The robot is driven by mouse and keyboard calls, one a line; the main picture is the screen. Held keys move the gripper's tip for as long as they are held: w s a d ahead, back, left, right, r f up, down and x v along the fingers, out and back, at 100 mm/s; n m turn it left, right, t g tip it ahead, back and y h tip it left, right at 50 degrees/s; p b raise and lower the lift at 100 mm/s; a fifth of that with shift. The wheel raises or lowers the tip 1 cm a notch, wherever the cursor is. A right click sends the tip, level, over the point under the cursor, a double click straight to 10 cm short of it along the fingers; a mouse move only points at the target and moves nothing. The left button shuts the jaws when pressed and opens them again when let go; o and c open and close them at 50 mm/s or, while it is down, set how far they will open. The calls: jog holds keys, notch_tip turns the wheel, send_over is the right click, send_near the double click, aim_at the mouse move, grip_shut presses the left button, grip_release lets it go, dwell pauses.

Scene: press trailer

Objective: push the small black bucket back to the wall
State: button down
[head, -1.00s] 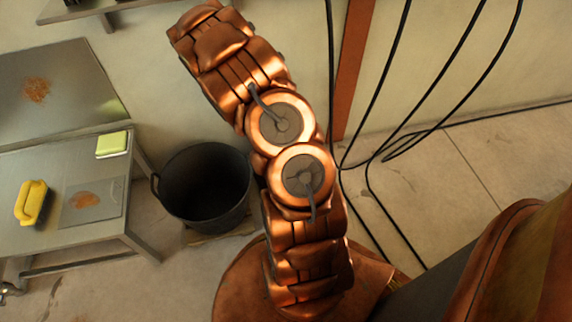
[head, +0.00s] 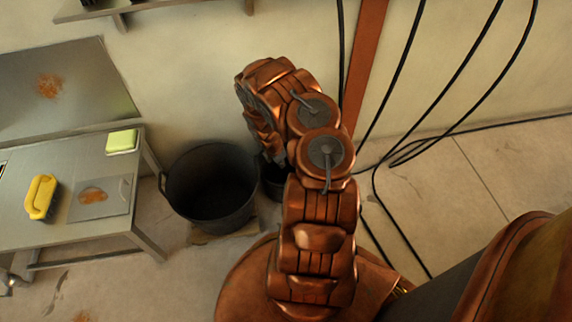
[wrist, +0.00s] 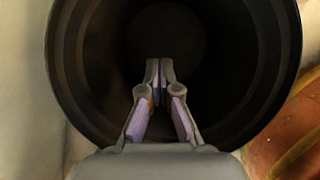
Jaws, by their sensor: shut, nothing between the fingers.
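The small black bucket (head: 274,182) shows only in part in the head view, just right of a larger black bucket (head: 211,187) and mostly behind my arm. In the wrist view, a black bucket (wrist: 85,60), apparently the small one, fills most of the picture with its round open mouth facing the camera. My gripper (wrist: 160,65) is shut and empty, its fingertips in front of the bucket's dark inside. I cannot tell whether they touch it. In the head view my gripper is mostly hidden by my arm.
A metal table (head: 60,230) with a yellow brush (head: 41,197) and a yellow-green sponge (head: 122,141) stands at the left. Black cables (head: 410,150) hang down the wall and run onto the floor at the right. The pale wall (head: 190,80) is behind the buckets.

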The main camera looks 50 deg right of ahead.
jog(key=b+x, duration=0.5)
jog(key=x, duration=0.4)
jog(key=shift+a+f+b, duration=0.1)
jog(key=shift+b, duration=0.2)
jog(key=shift+s+d, duration=0.2)
jog(key=shift+d, duration=0.8)
jog(key=shift+s+d+b, duration=0.15)
jog(key=shift+d+b, duration=0.3)
jog(key=shift+d, duration=0.55)
